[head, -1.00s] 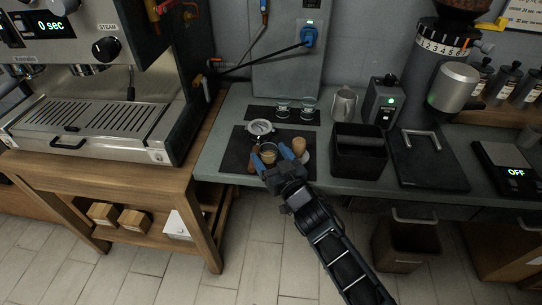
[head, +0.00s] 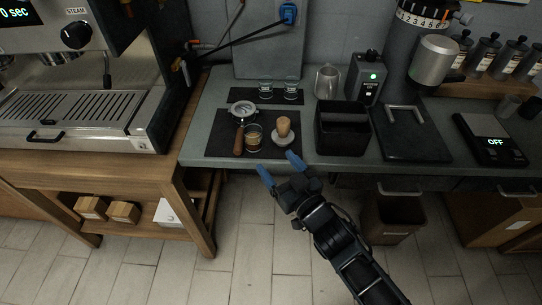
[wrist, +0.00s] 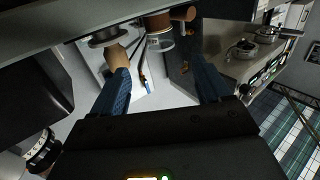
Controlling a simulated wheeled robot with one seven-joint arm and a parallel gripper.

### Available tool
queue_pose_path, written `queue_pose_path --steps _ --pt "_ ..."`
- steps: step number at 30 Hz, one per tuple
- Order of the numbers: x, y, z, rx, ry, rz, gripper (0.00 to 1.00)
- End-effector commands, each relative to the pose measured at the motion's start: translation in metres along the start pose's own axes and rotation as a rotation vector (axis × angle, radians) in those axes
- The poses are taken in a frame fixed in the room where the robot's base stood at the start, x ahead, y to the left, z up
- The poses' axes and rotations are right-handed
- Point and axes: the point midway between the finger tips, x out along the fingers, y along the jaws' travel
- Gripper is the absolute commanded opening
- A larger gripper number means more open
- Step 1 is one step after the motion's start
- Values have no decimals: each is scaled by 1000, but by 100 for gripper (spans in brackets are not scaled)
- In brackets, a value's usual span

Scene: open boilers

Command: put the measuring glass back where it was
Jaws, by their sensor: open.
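The measuring glass (head: 253,138), a small clear glass with brown content, stands upright on the dark front mat (head: 217,146). It is between the wooden portafilter handle and the tamper. In the wrist view the glass (wrist: 160,43) shows upside down, beyond the fingers and apart from them. My gripper (head: 280,168) is open and empty, its blue fingers just in front of the counter's front edge. The fingers also show in the wrist view (wrist: 162,88), spread wide.
A portafilter (head: 242,108) and a wooden-handled tamper (head: 283,129) flank the glass closely. Two small glasses (head: 265,88) stand on a back mat. A steel pitcher (head: 327,82) and black knock box (head: 341,130) are to the right. The floor before the counter is open.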

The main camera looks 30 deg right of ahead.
Motion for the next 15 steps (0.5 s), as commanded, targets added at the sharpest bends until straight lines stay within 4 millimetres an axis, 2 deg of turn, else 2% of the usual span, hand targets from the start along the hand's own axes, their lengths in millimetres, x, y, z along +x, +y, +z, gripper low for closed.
queue_pose_path --steps 11,14,15 --pt "-7 0 0 0 0 0 77" --pt "-20 -2 2 -1 -10 -2 77" --pt "-31 -3 3 -1 -16 -4 77"
